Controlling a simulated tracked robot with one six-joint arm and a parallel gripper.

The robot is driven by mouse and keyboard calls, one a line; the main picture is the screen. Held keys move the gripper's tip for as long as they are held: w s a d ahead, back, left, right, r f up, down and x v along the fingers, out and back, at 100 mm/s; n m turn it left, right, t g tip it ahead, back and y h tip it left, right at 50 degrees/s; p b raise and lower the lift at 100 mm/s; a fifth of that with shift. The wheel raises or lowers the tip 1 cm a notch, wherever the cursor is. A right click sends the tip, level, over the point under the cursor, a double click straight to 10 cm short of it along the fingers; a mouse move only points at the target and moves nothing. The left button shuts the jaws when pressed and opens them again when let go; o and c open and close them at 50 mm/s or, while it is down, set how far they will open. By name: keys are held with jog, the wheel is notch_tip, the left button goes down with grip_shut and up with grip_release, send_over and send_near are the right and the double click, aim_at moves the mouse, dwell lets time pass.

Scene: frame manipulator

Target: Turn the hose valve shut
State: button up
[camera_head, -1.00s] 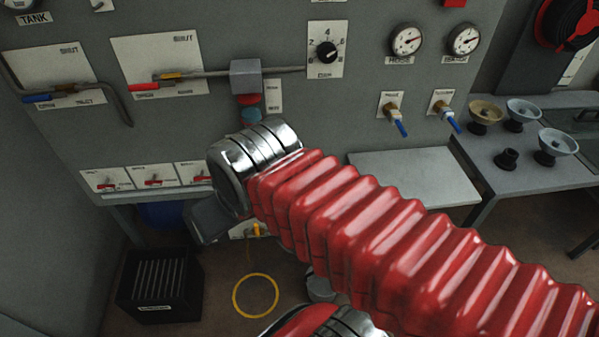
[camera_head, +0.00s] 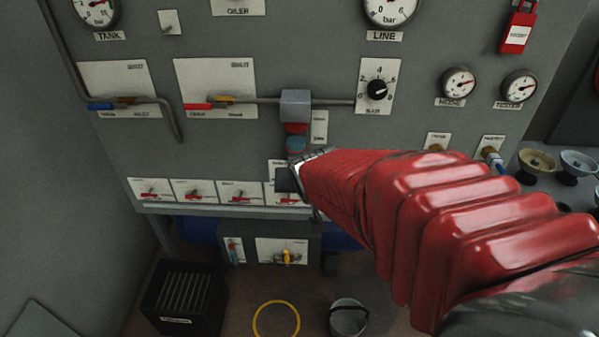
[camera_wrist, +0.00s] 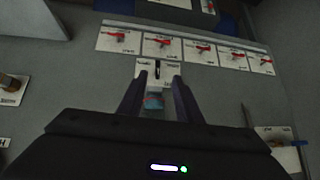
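Under the gauge whose label appears to read HOSE (camera_head: 459,83), a white plate with a brass valve (camera_head: 437,146) shows just above my red-sleeved arm. The arm hides the rest of it, including any handle. A brass fitting, seemingly this valve, shows at the left edge of the wrist view (camera_wrist: 10,85). My gripper (camera_head: 288,181) is in front of the panel, left of that valve. In the wrist view its two fingers (camera_wrist: 158,92) stand apart with nothing held. A blue cylinder and a small switch plate show beyond and between them.
A similar brass valve with a blue handle (camera_head: 491,156) is to the right. Red-handled switches (camera_head: 240,194) line the panel's lower edge. A grey box (camera_head: 295,104) on a pipe juts out above my gripper. A black crate (camera_head: 185,300) and a yellow ring (camera_head: 276,321) are on the floor.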

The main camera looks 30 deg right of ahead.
jog(key=w+d+f+m+t, duration=0.1)
jog(key=w+d+f+m, duration=0.15)
jog(key=d+f, duration=0.4)
jog(key=w+d+f+m+t, duration=0.2)
jog(key=d+f+m, duration=0.1)
jog(key=d+f, duration=0.4)
jog(key=s+d+f+m+t, duration=0.4)
jog(key=s+d+f+m, duration=0.1)
jog(key=s+f+m, duration=0.4)
notch_tip(320, 180, down, 3)
jog(key=shift+d+r+t, duration=0.2)
jog(key=shift+d+t, duration=0.05)
jog(key=shift+t, duration=0.15)
jog(key=shift+w+m, duration=0.1)
jog(key=shift+m, duration=0.15)
jog(key=x, duration=1.3)
jog(key=shift+w, duration=0.35)
jog(key=shift+f, duration=0.1)
jog(key=shift+c, duration=0.3)
grip_shut()
